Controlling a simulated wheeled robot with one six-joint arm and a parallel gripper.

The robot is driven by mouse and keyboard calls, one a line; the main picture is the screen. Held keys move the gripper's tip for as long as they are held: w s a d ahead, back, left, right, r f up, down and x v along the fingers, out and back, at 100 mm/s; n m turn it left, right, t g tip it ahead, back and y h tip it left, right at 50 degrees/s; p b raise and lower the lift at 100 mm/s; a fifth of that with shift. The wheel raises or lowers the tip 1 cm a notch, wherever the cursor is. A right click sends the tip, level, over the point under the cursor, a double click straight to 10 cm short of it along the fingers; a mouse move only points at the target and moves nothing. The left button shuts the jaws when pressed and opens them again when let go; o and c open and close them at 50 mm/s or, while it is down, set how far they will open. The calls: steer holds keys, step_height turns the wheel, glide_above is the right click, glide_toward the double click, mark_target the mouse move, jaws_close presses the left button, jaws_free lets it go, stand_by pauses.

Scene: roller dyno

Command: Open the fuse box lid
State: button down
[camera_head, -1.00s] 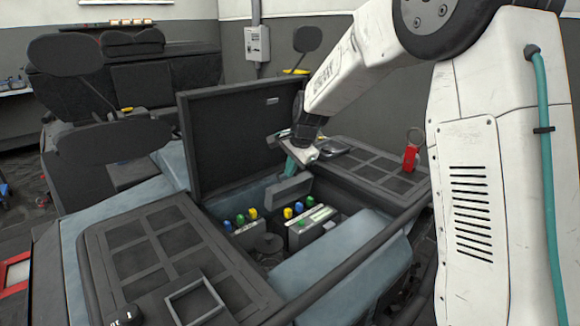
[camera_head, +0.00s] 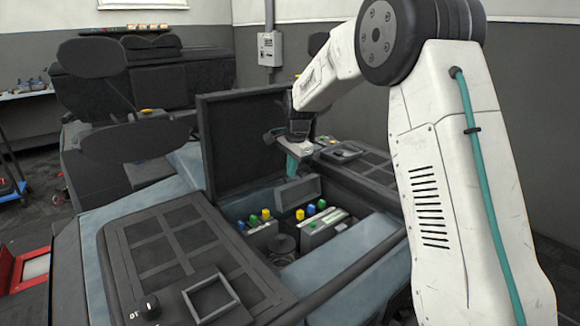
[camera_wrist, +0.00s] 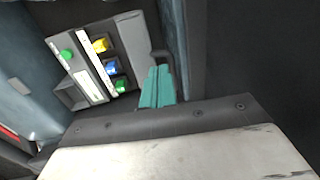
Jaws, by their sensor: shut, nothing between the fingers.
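The fuse box (camera_head: 322,232) is a grey box in the open bay, with a pale strip and coloured knobs on top. It also shows in the wrist view (camera_wrist: 92,80). A small dark grey flap, apparently the fuse box lid (camera_head: 298,191), stands raised and tilted at the box's far end. My gripper (camera_head: 291,165) has teal fingers, shut and empty, just above and behind the flap. In the wrist view the fingers (camera_wrist: 157,86) are together, beside the box. I cannot tell whether they touch the flap.
A large dark panel (camera_head: 245,145) stands upright behind the bay. A second grey unit (camera_head: 262,236) with coloured knobs sits to the left, beside a dark round part (camera_head: 283,244). A gridded cover (camera_head: 172,250) lies front left. My arm passes over the right side.

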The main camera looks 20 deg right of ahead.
steer(key=shift+d, duration=0.6)
steer(key=shift+s+d+r, duration=0.1)
steer(key=shift+s+r, duration=0.1)
steer(key=shift+s, duration=0.25)
step_height(320, 180, up, 11)
steer(key=s, duration=0.2)
steer(key=shift+s+d+r, duration=0.15)
steer(key=shift+s+d, duration=0.2)
steer(key=shift+d, duration=0.1)
